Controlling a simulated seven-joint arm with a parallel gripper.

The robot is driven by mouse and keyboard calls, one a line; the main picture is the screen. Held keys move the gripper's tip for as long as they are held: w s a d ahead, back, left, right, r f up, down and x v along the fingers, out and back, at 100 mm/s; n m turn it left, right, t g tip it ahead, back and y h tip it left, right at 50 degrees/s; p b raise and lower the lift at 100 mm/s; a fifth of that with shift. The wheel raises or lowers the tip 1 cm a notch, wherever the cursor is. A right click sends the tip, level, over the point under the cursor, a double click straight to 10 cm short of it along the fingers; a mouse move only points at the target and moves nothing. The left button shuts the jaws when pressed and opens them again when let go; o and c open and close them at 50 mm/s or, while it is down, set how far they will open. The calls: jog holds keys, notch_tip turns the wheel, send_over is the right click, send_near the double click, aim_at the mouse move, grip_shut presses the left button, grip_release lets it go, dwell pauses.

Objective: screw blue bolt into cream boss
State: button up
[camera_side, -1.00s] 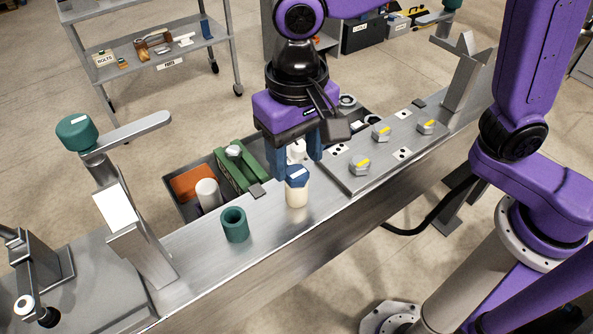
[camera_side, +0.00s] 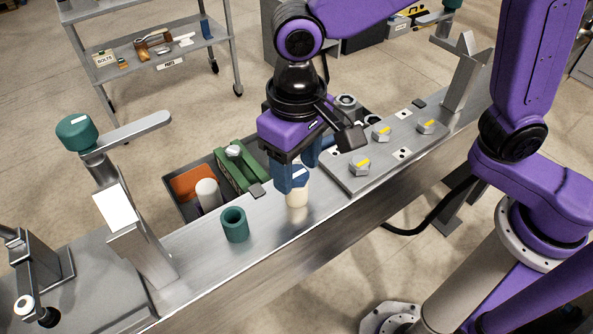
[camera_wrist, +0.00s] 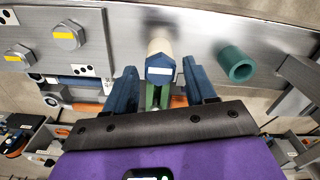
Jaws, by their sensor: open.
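The blue bolt (camera_side: 297,176) has a hex head with a white mark and sits on top of the cream boss (camera_side: 297,197), which stands on the metal beam. In the wrist view the bolt head (camera_wrist: 160,72) lies between the fingers, with the cream boss (camera_wrist: 160,44) beyond it. My gripper (camera_side: 300,170) is at the bolt head's height, its blue fingers apart on either side. In the wrist view my gripper (camera_wrist: 160,85) is open, with a gap showing on each side of the head. How deep the bolt sits is hidden.
A teal sleeve (camera_side: 234,225) stands on the beam left of the boss. A plate (camera_side: 385,150) with several yellow-marked hex bolts lies to the right. A grey bin (camera_side: 182,205) with orange, white and green items is behind. A teal-knobbed lever post (camera_side: 78,133) rises at left.

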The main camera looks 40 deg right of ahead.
jog(key=n, duration=0.5)
jog(key=shift+n, duration=0.3)
jog(key=n, duration=1)
jog(key=shift+n, duration=0.4)
jog(key=n, duration=0.4)
jog(key=c, duration=0.9)
jog(key=m, duration=1.1)
jog(key=shift+m, duration=0.3)
